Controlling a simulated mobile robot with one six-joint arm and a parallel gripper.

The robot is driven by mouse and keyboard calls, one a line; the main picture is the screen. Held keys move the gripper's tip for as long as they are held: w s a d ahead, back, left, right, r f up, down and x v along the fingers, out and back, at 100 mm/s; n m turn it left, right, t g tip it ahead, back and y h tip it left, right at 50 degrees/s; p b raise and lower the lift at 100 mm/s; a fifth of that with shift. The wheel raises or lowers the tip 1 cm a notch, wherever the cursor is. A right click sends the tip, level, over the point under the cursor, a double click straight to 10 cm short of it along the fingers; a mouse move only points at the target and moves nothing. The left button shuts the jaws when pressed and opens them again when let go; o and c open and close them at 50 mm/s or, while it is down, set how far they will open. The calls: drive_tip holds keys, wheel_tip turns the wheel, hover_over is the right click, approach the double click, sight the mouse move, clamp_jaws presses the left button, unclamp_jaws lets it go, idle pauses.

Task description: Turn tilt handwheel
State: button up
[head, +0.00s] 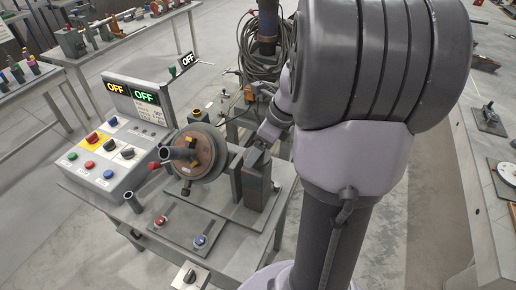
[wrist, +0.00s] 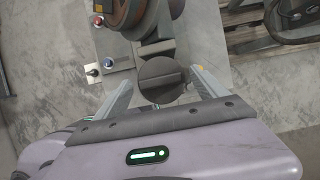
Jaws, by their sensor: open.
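A dark round knob with a raised bar across it, which I take for the tilt handwheel (wrist: 162,78), is in the middle of the wrist view. My gripper (wrist: 166,74) is open, with one finger on each side of the knob. I cannot tell whether either finger touches it. In the head view, the positioner's round faceplate (head: 207,150) faces left on its grey base plate (head: 208,207). The knob is not clearly visible there, and my arm covers the area right of the positioner.
A control box (head: 103,157) with colored buttons and displays reading OFF stands left of the positioner. A red and a blue switch (head: 201,240) sit at the base plate's front. Coiled cables (head: 262,62) hang behind. Another bench (head: 497,150) stands at right.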

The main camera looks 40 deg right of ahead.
drive_tip(key=shift+c, duration=0.4)
drive_tip(key=c, duration=1.3)
drive_tip(key=shift+r+n+p, duration=0.1)
drive_tip(key=shift+n+p, duration=0.2)
